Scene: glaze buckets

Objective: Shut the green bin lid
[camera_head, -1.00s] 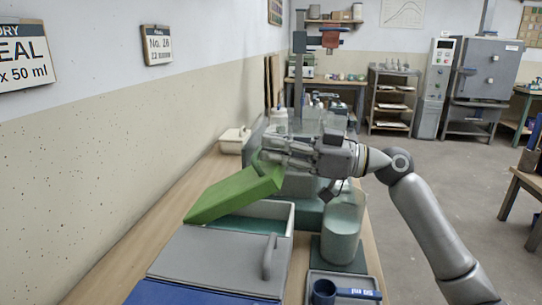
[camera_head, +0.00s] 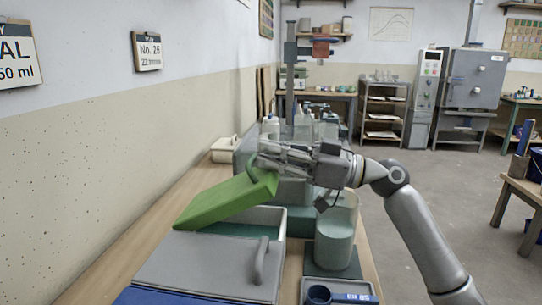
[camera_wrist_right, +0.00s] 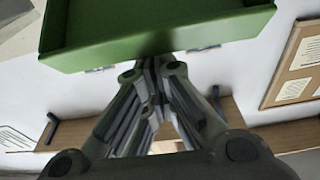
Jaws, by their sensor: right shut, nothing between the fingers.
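The green bin lid (camera_head: 228,199) is raised and tilted over its bin (camera_head: 262,221), its higher edge at the right. The bin's open top shows below it. My right gripper (camera_head: 268,158) is at the lid's raised edge with its fingers shut and empty. In the right wrist view the lid (camera_wrist_right: 155,30) fills the top, close to the shut fingertips (camera_wrist_right: 152,68). I cannot tell whether the fingers touch it. My left gripper is not in view.
A grey lid with a handle (camera_head: 200,266) lies in front of the green one. A pale green cylinder (camera_head: 336,238) stands to the right, behind a tray with a blue scoop (camera_head: 320,294). A small white container (camera_head: 224,149) sits by the wall.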

